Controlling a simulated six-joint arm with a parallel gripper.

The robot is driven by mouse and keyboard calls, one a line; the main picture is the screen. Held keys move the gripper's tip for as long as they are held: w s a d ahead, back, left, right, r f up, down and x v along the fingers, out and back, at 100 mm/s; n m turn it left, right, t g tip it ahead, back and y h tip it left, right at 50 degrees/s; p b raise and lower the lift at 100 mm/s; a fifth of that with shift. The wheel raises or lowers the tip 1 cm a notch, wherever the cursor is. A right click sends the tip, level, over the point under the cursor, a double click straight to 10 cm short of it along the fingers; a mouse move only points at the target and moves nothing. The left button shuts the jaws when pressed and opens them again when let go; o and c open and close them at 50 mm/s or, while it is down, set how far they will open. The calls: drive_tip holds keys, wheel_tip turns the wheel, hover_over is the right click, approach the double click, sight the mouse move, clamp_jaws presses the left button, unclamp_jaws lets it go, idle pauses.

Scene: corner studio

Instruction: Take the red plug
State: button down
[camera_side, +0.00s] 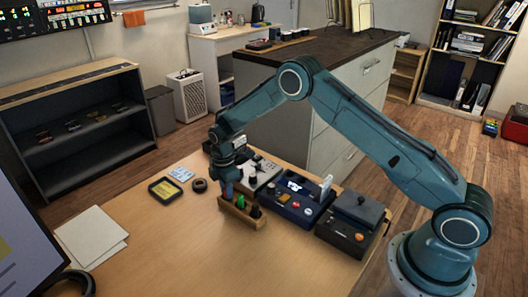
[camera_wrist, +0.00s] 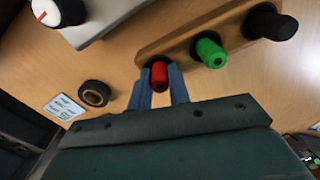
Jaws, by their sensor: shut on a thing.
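The red plug (camera_wrist: 159,75) stands upright in the wooden holder (camera_wrist: 180,38), at its left end in the wrist view. My gripper (camera_wrist: 160,80) is shut on the red plug, one blue finger on each side of it. In the side view my gripper (camera_side: 227,184) points down over the left end of the holder (camera_side: 240,214). The red plug cannot be made out there. A green plug (camera_wrist: 211,52) stands beside it in the holder, and a black plug (camera_wrist: 271,22) stands beyond the green one.
Behind the holder stand a blue device (camera_side: 300,200), a dark box with a lid (camera_side: 350,222) and a pale device with knobs (camera_side: 258,170). A black tape roll (camera_side: 199,185), a label card (camera_side: 181,173) and a yellow-black item (camera_side: 165,189) lie left. The front table (camera_side: 200,250) is clear.

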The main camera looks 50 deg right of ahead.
wheel_tip(320, 180, up, 20)
idle(0.6)
